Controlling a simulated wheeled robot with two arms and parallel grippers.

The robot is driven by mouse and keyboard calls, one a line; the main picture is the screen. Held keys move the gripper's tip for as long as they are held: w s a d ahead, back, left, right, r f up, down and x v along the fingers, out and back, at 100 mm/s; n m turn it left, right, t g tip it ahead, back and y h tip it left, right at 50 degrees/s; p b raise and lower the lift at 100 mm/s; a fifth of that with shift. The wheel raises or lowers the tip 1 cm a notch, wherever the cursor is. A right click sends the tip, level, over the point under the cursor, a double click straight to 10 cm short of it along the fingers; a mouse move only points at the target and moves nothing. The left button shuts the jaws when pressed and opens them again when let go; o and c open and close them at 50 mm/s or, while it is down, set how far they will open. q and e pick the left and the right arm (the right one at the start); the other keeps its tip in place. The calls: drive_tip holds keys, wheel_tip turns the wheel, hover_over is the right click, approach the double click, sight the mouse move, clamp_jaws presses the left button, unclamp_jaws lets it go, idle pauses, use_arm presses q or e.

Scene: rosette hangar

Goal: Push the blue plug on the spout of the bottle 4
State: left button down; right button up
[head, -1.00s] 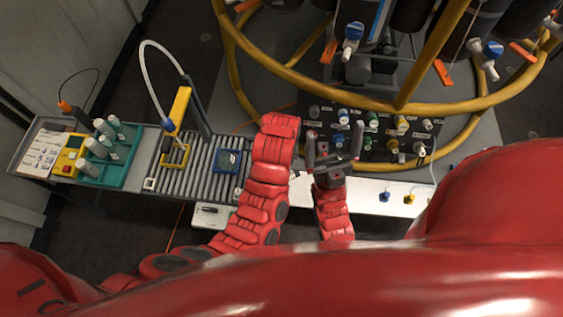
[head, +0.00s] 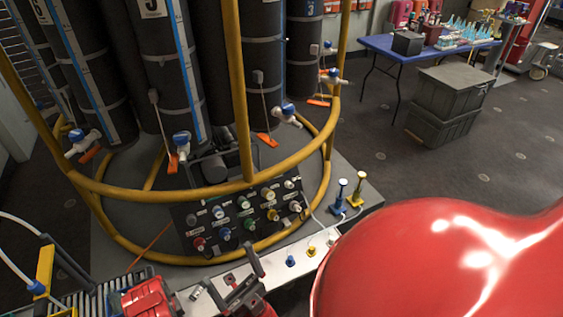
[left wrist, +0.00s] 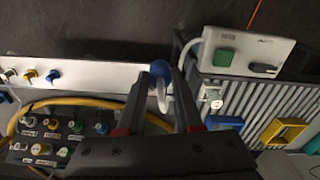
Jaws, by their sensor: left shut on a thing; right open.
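In the left wrist view my left gripper (left wrist: 165,88) has its two dark fingers around a rounded blue piece, which I take to be the blue plug (left wrist: 160,69). A white curved part shows beside it. Tall black bottles stand in the yellow frame; labels 5 (head: 152,9) and 3 (head: 312,7) show. I cannot read a 4. White spouts with blue valves (head: 285,113) hang low on the bottles.
The yellow ring frame (head: 205,190) surrounds the bottles. A connector panel (head: 243,220) stands in front. A white strip (head: 270,265) carries a small blue plug (head: 290,261) and a yellow one (head: 311,251). A blue table (head: 385,45) and dark crates (head: 445,100) are at the right.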

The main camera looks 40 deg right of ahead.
use_arm(q)
drive_tip(key=shift+n, duration=0.4)
drive_tip(key=a, duration=0.3)
drive_tip(key=w+a, duration=0.1)
drive_tip(key=a, duration=0.1)
drive_tip(key=a+f, duration=0.1)
drive_tip(key=a, duration=0.2)
drive_tip(key=shift+w+a, duration=0.2)
drive_tip(key=shift+a, duration=0.15)
drive_tip(key=s+a, duration=0.1)
drive_tip(key=a, duration=0.8)
drive_tip(key=shift+s+a+f+n, duration=0.25)
drive_tip(key=shift+s+a+n, duration=0.1)
drive_tip(key=shift+a+n, duration=0.05)
